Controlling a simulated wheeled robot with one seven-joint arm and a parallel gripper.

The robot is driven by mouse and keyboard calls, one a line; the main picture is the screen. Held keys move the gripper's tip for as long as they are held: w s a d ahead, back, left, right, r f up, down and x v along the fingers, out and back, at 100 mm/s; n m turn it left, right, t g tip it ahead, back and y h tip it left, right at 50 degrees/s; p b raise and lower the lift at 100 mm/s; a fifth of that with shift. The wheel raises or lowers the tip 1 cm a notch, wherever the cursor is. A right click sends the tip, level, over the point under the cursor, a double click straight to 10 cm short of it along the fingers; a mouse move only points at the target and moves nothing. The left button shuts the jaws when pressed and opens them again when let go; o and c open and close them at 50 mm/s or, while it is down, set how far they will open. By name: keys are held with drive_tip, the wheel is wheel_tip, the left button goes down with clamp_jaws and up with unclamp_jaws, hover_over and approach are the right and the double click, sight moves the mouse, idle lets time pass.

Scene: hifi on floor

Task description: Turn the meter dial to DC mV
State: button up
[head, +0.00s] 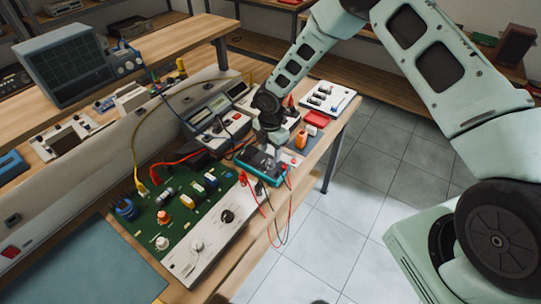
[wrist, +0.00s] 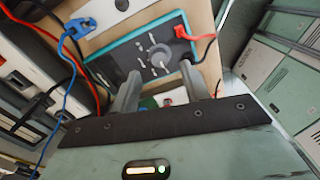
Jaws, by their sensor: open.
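The meter (head: 259,166) lies on the bench near its right edge, a dark-faced box with a teal border. In the wrist view the meter (wrist: 125,66) shows its round grey dial (wrist: 159,55) with pale marks around it. The marks are too small to read, so I cannot tell the dial's setting. My gripper (head: 270,142) is over the far part of the meter. In the wrist view my gripper (wrist: 160,76) is open, its two fingers apart on either side below the dial, with nothing between them. I cannot tell whether they touch the meter.
A red plug (wrist: 182,32) with leads sits beside the dial, and a blue clip (wrist: 77,28) is near the meter's other end. A green circuit board (head: 185,205) stands in front. Red leads hang over the bench edge. Tiled floor (head: 375,165) lies right.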

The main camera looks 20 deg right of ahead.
sight(271, 162)
drive_tip(key=shift+f+p, duration=0.55)
drive_tip(key=shift+f, duration=1.7)
drive_tip(key=c, duration=1)
